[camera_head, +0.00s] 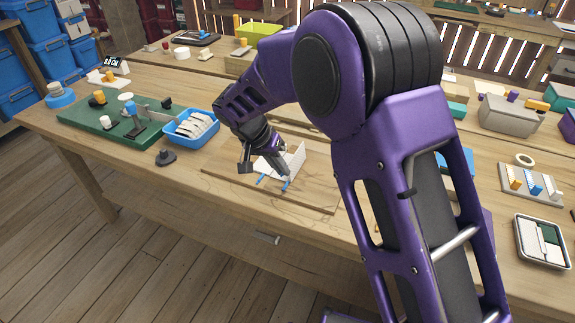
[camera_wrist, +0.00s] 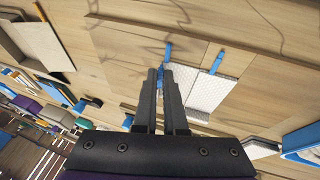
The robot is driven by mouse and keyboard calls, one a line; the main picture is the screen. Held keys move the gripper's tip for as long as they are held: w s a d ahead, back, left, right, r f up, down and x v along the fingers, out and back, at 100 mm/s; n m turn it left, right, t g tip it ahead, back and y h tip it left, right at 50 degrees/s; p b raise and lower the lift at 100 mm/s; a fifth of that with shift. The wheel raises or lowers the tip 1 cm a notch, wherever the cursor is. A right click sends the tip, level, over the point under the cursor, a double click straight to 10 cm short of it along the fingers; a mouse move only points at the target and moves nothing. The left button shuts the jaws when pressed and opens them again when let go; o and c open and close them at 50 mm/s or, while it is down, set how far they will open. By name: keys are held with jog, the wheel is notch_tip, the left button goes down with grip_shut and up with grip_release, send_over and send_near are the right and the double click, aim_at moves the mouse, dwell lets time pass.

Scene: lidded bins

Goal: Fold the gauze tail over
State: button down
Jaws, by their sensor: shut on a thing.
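The white textured gauze (camera_head: 295,159) is at a wooden board (camera_head: 225,182) near the table's front edge. Part of it stands up beside my gripper (camera_head: 280,172). In the wrist view the gauze (camera_wrist: 207,92) shows just right of my fingers, as two pale panels. Two blue strips (camera_head: 286,184) lie at its near edge; one blue strip (camera_wrist: 217,62) also shows in the wrist view.
A blue basket (camera_head: 191,127) of pale pieces and a dark knobbed object (camera_head: 166,158) stand left of the board. A green board (camera_head: 100,120) with small parts lies further left. A grey-rimmed tray (camera_head: 541,241) is at the right. The board's front left is bare.

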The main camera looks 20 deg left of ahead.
dwell(0.3)
jog(key=shift+a+h+p, duration=0.5)
jog(key=shift+h+p, duration=0.25)
jog(key=shift+h, duration=0.05)
jog(key=shift+w+a+f+h, duration=0.1)
jog(key=shift+a+f+h, duration=0.15)
jog(key=shift+h, duration=0.25)
jog(key=shift+a+f+n+h+p, duration=0.35)
jog(key=shift+a+h+p, duration=0.35)
jog(key=shift+h, duration=0.3)
